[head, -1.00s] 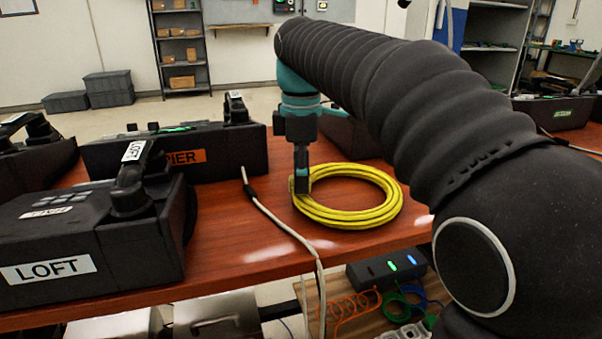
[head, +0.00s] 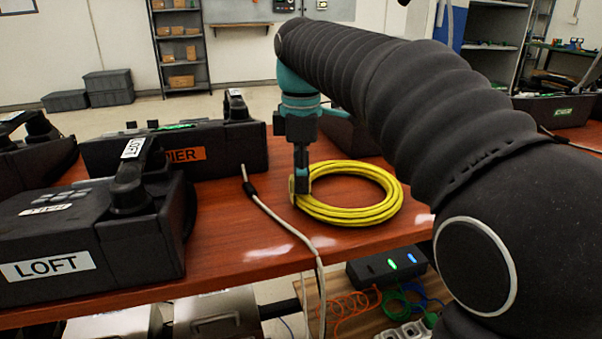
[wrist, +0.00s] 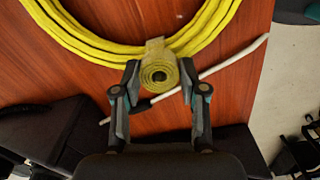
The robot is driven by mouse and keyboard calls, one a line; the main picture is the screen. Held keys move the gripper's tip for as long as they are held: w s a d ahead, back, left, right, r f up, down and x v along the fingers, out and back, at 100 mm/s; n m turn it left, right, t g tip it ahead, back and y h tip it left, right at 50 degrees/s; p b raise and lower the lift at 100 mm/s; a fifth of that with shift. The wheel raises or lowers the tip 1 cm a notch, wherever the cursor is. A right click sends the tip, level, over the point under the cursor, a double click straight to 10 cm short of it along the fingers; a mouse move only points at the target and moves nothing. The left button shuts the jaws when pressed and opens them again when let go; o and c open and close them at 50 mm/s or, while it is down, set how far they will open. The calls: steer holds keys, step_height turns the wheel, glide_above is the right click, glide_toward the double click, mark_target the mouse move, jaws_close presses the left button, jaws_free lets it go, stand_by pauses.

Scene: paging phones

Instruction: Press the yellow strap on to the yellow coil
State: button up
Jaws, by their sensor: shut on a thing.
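The yellow coil (head: 357,214) lies flat on the red-brown table, and its near arc (wrist: 85,45) shows at the top of the wrist view. The yellow strap, rolled into a spiral (wrist: 159,76), sits at the coil's edge, with a paler flap lying over the coil's strands. My gripper (wrist: 159,84) points down at the coil's left side, its two fingers on either side of the roll, shut on the strap. In the head view my gripper (head: 301,187) hides most of the strap; whether the strap is fixed to the coil cannot be told.
A black phone labelled LOFT (head: 90,240) stands at the left, with another black phone (head: 200,150) behind it. A pale cable (head: 283,222) runs past the coil and over the table's front edge. Bare table (head: 240,240) lies left of the coil.

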steer(key=o, duration=0.9)
steer(key=shift+o, duration=0.2)
steer(key=o, duration=0.4)
steer(key=shift+r+p, duration=2.05)
steer(key=shift+r, duration=1.45)
